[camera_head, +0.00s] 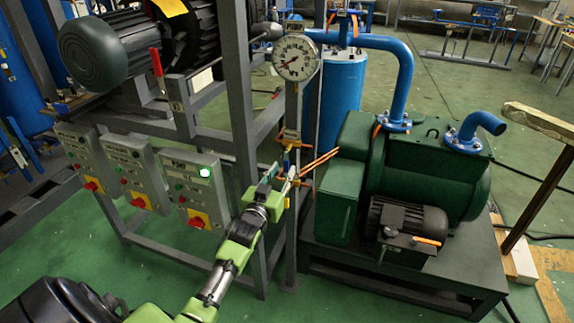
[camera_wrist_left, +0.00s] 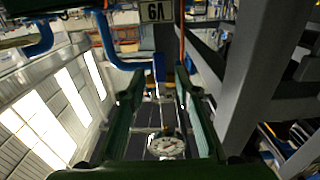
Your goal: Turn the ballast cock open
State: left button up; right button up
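A small brass valve (camera_head: 289,140) with copper-coloured pipes (camera_head: 320,160) sits on the upright frame post below the pressure gauge; I take it to be the ballast cock, but its handle is too small to read. My left gripper (camera_head: 279,174) is just below it, fingers pointing up towards it. In the left wrist view the green fingers of my left gripper (camera_wrist_left: 165,85) stand apart. A small blue part (camera_wrist_left: 159,68) shows between their tips; I cannot tell whether they touch it. My right gripper is not in view.
The round pressure gauge (camera_head: 295,57) is above the valve. Switch boxes (camera_head: 192,187) with a lit green lamp stand left of my arm. The green pump (camera_head: 425,170) is to the right. A grey frame post (camera_head: 240,100) stands close to my left arm.

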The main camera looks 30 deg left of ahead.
aim_at(286, 166)
pick_arm(q)
jog(key=shift+x, duration=2.05)
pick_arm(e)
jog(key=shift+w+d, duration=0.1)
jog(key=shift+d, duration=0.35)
pick_arm(q)
jog(key=c, duration=0.8)
grip_shut()
